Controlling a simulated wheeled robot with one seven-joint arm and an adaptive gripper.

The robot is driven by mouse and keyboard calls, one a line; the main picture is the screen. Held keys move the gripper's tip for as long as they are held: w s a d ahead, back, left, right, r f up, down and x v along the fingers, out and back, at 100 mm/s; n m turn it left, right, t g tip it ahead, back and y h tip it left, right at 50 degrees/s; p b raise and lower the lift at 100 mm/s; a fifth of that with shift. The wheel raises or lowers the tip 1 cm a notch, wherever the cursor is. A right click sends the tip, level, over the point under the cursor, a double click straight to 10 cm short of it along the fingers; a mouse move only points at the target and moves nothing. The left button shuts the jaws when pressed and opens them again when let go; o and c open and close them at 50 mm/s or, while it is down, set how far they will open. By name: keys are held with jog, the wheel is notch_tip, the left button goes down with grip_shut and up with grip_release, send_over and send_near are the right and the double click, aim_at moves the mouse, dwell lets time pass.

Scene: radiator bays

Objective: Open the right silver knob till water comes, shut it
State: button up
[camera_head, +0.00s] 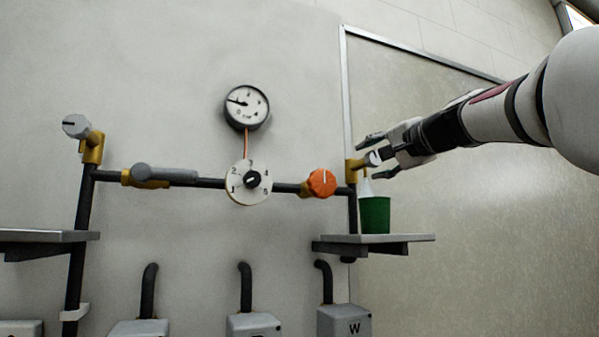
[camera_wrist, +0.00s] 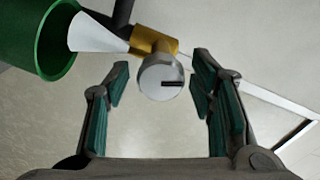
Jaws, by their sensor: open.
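The right silver knob (camera_wrist: 160,78) sits on a brass valve (camera_wrist: 158,42) at the right end of the pipe; it also shows in the head view (camera_head: 374,158). Its face carries a dark line, nearly level in the wrist view. My gripper (camera_wrist: 161,72) is open, one teal-padded finger on each side of the knob, with gaps visible. A pale white cone (camera_wrist: 98,35) widens from the valve's outlet down to a green cup (camera_head: 375,216). I cannot tell whether the cone is water or a solid part. The cup's inside is mostly hidden.
The cup stands on a small grey shelf (camera_head: 330,246). Along the pipe are an orange knob (camera_head: 321,183), a numbered dial (camera_head: 249,182), a grey lever (camera_head: 165,174) and a left silver knob (camera_head: 76,126). A gauge (camera_head: 246,106) hangs above.

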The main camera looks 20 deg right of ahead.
jog(key=s, duration=1.1)
jog(key=shift+s+d, duration=0.2)
jog(key=shift+s, duration=0.15)
